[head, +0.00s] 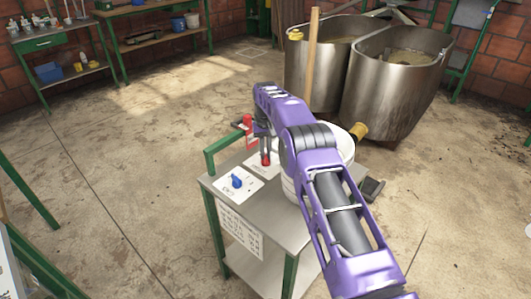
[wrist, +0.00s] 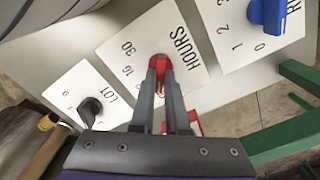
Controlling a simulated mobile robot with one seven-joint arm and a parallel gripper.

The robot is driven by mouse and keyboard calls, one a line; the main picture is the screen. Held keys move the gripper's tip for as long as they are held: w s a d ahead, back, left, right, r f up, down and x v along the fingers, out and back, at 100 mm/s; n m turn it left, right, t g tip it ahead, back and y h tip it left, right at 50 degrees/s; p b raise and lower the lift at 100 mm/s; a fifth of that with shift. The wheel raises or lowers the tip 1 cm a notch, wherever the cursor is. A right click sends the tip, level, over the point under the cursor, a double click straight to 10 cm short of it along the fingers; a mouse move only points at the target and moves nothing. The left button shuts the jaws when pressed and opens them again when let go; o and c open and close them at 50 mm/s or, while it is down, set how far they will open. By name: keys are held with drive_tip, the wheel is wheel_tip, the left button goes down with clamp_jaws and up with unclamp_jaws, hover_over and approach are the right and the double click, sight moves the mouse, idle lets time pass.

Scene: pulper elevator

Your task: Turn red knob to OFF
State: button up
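The red knob (wrist: 160,60) sits on a white plate (wrist: 140,38) marked HOURS, with 16 and 30 readable, in the wrist view. An OFF mark is not visible. My gripper (wrist: 161,72) has its two fingertips close together at the knob, with red showing between them; it looks shut on the knob. The fingers cover part of the knob, so its pointing direction is unclear. In the head view my gripper (head: 265,152) reaches down onto the panel, and the red knob (head: 265,160) shows at its tips.
A blue knob (wrist: 268,14) on a numbered plate and a black knob (wrist: 91,107) on a plate marked LOT flank the red knob. A green rail (head: 222,145) edges the metal table (head: 212,184). A white bucket (head: 345,146) stands behind my arm. Large metal tanks (head: 385,105) stand behind.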

drive_tip(key=o, duration=0.4)
wheel_tip(320, 180, up, 18)
drive_tip(key=p, duration=0.6)
drive_tip(key=shift+f, duration=0.25)
